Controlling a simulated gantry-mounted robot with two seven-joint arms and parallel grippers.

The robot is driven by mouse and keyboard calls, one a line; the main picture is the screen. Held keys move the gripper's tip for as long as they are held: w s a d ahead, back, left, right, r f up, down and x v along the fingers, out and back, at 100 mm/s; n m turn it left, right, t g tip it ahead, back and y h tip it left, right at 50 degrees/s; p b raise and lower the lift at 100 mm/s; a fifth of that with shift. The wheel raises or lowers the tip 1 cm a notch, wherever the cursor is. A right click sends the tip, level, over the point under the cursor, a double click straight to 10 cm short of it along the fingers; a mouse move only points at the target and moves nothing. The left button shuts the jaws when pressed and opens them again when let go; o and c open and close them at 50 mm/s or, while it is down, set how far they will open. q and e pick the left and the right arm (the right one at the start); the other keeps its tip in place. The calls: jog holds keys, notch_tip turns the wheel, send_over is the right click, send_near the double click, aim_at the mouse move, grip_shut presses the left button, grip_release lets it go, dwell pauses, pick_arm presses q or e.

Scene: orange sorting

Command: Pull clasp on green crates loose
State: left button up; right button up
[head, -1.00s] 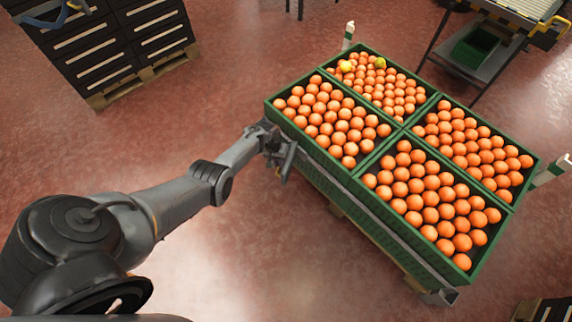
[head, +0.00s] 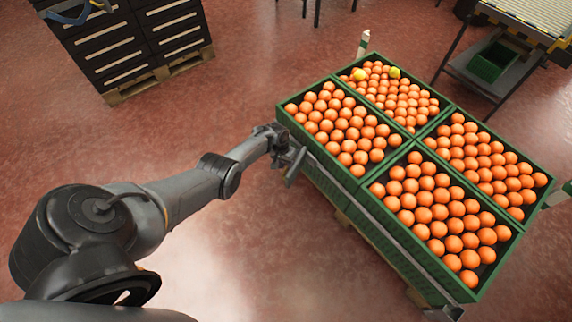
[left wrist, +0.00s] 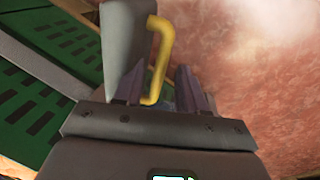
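Four green crates (head: 345,190) full of oranges stand together on a pallet. A grey strap or rail runs along their near left side. My left gripper (head: 286,156) is at that side, near the left corner, beside a grey bar-shaped piece (head: 295,166). In the left wrist view, a yellow handle (left wrist: 159,55) of the clasp stands between the two dark fingers of my left gripper (left wrist: 158,90). A gap shows between the handle and the right finger. My right gripper is out of view.
Two yellow fruits lie among the oranges in the back crate. A stack of dark crates (head: 130,45) stands on a pallet at the upper left. A conveyor table (head: 480,75) is at the upper right. The red floor left of the crates is clear.

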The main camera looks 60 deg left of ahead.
pick_arm(q)
jog(key=shift+r, duration=0.1)
notch_tip(320, 180, up, 10)
jog(key=a+p, duration=0.1)
jog(key=p, duration=0.8)
jog(key=shift+s+a+r, duration=0.25)
jog(key=shift+s+a, duration=0.15)
jog(key=shift+s, duration=0.05)
